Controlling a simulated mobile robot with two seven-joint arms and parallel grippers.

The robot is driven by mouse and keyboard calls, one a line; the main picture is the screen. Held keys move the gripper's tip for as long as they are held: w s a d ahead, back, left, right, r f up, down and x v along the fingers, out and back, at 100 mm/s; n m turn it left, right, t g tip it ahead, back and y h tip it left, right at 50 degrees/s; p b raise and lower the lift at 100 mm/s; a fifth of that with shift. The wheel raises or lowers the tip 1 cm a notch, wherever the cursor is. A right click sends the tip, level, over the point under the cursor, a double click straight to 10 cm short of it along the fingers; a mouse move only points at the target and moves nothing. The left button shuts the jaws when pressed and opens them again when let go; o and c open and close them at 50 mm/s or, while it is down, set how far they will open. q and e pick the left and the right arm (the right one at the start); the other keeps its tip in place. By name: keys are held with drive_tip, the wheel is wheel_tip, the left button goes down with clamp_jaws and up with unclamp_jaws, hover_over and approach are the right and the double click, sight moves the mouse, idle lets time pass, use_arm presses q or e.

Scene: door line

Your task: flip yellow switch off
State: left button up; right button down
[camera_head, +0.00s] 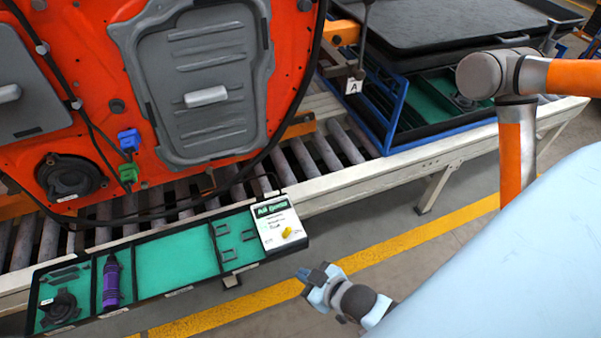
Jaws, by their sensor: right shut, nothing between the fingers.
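The yellow switch (286,232) is a small knob on a white panel with a green heading (272,213). The panel sits at the right end of a green-lined tray. Which way the switch is set is too small to tell. My right gripper (306,273) is shut and empty, below and a little right of the switch, apart from it. Its fingers point up and left toward the tray. My left gripper is not in view.
The tray, with a green empty compartment (175,262), holds a purple tool (111,283) and a black round part (62,306). An orange door panel (120,85) stands behind, over the roller conveyor (330,152). A blue-framed rack (395,115) stands at the back right.

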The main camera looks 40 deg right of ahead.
drive_tip(key=w+d+f+n+t+y+b, duration=0.1)
drive_tip(key=w+d+f+n+y+b, duration=0.35)
drive_tip(key=n, duration=0.75)
drive_tip(key=w+d+f+n+t+y+b, duration=0.1)
drive_tip(key=w+d+f+n+y+b, duration=0.2)
drive_tip(key=w+n+b, duration=0.65)
use_arm(q)
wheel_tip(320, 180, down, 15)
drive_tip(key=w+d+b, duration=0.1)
drive_tip(key=b, duration=0.2)
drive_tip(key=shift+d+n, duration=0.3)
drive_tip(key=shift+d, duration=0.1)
use_arm(e)
drive_tip(key=d+f+n+g+y, duration=0.2)
drive_tip(key=d+n+g, duration=0.8)
drive_tip(key=d+n, duration=0.6)
drive_tip(key=n+y, duration=0.1)
drive_tip(key=n, duration=0.8)
drive_tip(key=shift+w+n, duration=0.15)
drive_tip(key=shift+n, duration=0.2)
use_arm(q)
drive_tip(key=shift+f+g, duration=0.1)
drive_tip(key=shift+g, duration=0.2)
use_arm(e)
drive_tip(key=shift+f, duration=0.1)
